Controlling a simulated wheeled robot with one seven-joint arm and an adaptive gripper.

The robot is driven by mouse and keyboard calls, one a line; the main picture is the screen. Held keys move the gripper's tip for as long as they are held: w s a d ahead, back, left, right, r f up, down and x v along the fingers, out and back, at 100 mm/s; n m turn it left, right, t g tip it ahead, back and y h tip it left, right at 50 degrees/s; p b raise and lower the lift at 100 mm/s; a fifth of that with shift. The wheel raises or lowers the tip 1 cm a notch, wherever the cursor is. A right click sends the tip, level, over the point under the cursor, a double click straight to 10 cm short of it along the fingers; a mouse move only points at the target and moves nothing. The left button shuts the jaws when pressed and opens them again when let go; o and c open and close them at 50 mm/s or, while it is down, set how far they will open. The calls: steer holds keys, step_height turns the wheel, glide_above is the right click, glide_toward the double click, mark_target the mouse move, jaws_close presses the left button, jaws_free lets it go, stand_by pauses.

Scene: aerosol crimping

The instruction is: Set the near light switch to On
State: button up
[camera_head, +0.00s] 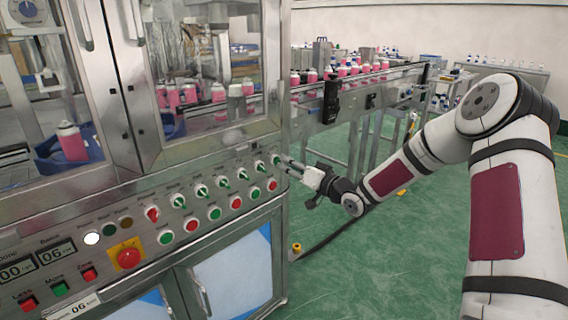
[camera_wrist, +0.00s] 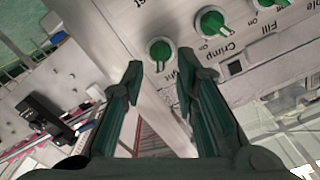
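The light switch is the green rotary knob at the right end of the cabinet's upper control row (camera_head: 276,160). In the wrist view it (camera_wrist: 159,49) shows between and just beyond my fingertips, beside a partly hidden label ending in "ght". An "On" mark is printed near it; I cannot tell its exact setting. My gripper (camera_head: 290,165) is open and empty, with its fingertips close to the panel at this knob. In the wrist view the two fingers of my gripper (camera_wrist: 161,62) are spread to either side of the knob; contact cannot be told.
Another green knob (camera_wrist: 211,20) sits beside the switch, near the "Crimp" label. Red and green push buttons (camera_head: 236,202) run below the knobs. A red emergency button (camera_head: 128,257) is at lower left. A conveyor with pink bottles (camera_head: 350,70) stands behind. Green floor (camera_head: 360,275) is open at right.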

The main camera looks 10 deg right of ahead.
steer(key=v, duration=0.8)
steer(key=shift+s+d, duration=0.2)
steer(key=shift+s, duration=0.15)
